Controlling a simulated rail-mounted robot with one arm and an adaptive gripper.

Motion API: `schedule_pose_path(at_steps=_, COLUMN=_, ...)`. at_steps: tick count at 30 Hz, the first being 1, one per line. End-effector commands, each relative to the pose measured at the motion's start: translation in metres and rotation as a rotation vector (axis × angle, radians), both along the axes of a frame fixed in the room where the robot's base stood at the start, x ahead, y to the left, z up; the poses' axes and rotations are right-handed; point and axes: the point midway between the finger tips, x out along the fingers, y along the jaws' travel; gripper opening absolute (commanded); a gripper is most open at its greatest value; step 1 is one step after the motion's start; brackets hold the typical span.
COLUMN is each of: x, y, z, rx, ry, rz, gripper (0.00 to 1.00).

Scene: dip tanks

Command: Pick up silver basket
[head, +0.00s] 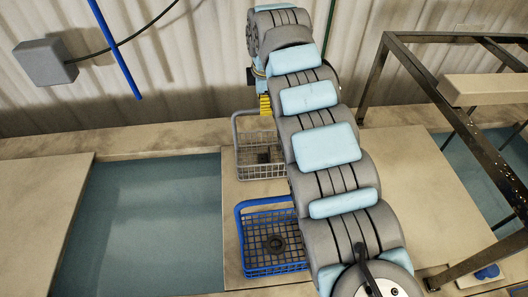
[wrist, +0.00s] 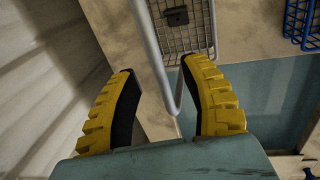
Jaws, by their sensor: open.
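The silver basket (head: 258,165) is a grey wire-mesh basket with a tall looped handle. It stands on the tan deck between the tanks, behind the blue basket. My gripper (head: 265,104) shows as a bit of yellow at the top of its handle; my arm hides part of the basket's right side. In the wrist view my gripper (wrist: 160,68) is open, its two yellow fingers apart. The bar of the silver basket's handle (wrist: 153,45) passes between the fingers, with a gap on both sides. The silver basket's mesh (wrist: 200,38) lies beyond the fingertips.
A blue basket (head: 272,262) stands in front of the silver one, and its corner shows in the wrist view (wrist: 302,28). A liquid-filled tank (head: 145,225) lies to the left. A dark metal frame (head: 372,75) stands at the right, and a corrugated wall (head: 190,60) is behind.

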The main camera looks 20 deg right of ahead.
Motion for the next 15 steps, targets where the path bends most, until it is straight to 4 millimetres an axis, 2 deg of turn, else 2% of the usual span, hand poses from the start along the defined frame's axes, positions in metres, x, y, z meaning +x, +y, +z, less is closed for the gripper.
schedule_pose_path(at_steps=9, x=0.009, y=-0.004, z=-0.034, rx=0.000, ry=0.000, rz=0.000, gripper=0.45)
schedule_pose_path(at_steps=15, x=0.010, y=-0.004, z=-0.037, rx=-0.001, ry=-0.002, rz=0.000, gripper=0.45)
